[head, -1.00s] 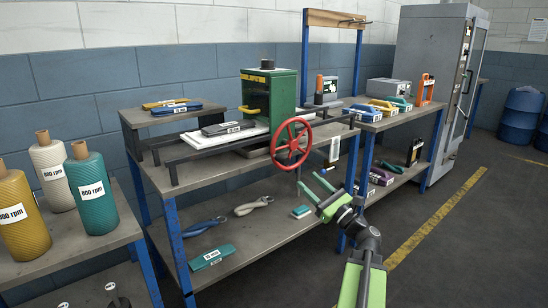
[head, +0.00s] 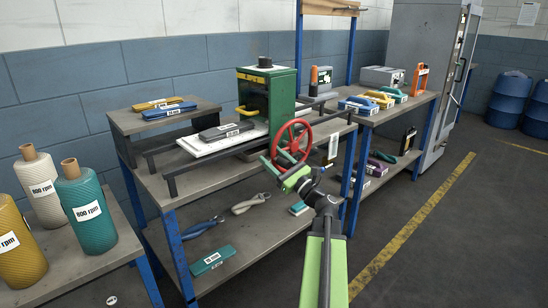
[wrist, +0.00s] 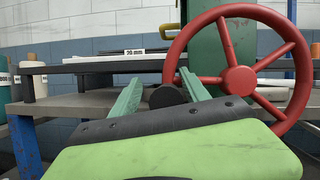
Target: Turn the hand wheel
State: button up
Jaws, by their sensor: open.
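My gripper (head: 278,159) is open and empty, at the lower part of the wheel in the head view. In the wrist view its two green fingers (wrist: 160,86) point forward. The wheel's left rim shows between the finger tips, and the right finger overlaps the rim. I cannot tell whether they touch.
Dark rails (head: 220,160) run beside the wheel on the workbench (head: 190,183). Yarn cones (head: 86,207) stand on a left table. Open floor (head: 440,250) lies to the right.

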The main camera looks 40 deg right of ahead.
jog(key=shift+s+d+f, duration=0.1)
jog(key=shift+d, duration=0.1)
jog(key=c, duration=0.3)
jog(key=shift+s+d, duration=0.15)
jog(key=shift+d, duration=0.05)
grip_shut()
dwell(0.5)
